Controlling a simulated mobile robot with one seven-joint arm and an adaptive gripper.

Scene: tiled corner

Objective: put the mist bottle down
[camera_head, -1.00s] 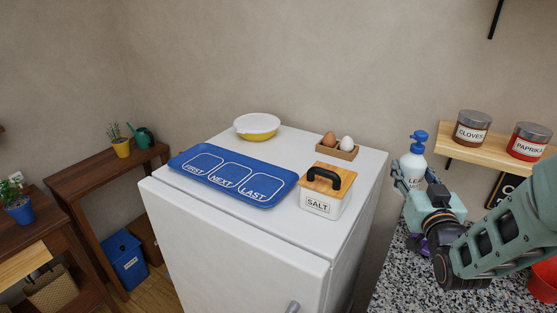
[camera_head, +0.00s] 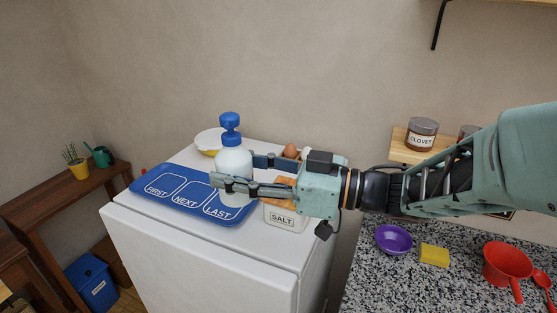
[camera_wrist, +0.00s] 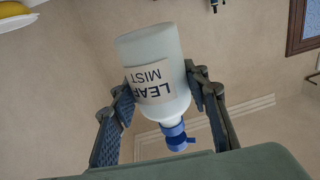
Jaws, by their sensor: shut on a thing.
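The mist bottle (camera_head: 231,160) is white with a blue pump head. My gripper (camera_head: 235,173) is shut around its body from the right and holds it upright over the LAST section of the blue tray (camera_head: 160,195). I cannot tell whether its base touches the tray. In the wrist view the bottle (camera_wrist: 153,65) appears upside down, its LEAF MIST label between the two fingers (camera_wrist: 160,95). The FIRST and NEXT sections are empty. The bottle and a finger hide part of the LAST section.
The salt box (camera_head: 283,218) stands right of the tray, beneath my gripper. The granite counter at right holds a purple bowl (camera_head: 394,239), yellow sponge (camera_head: 434,255) and red pan (camera_head: 506,262).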

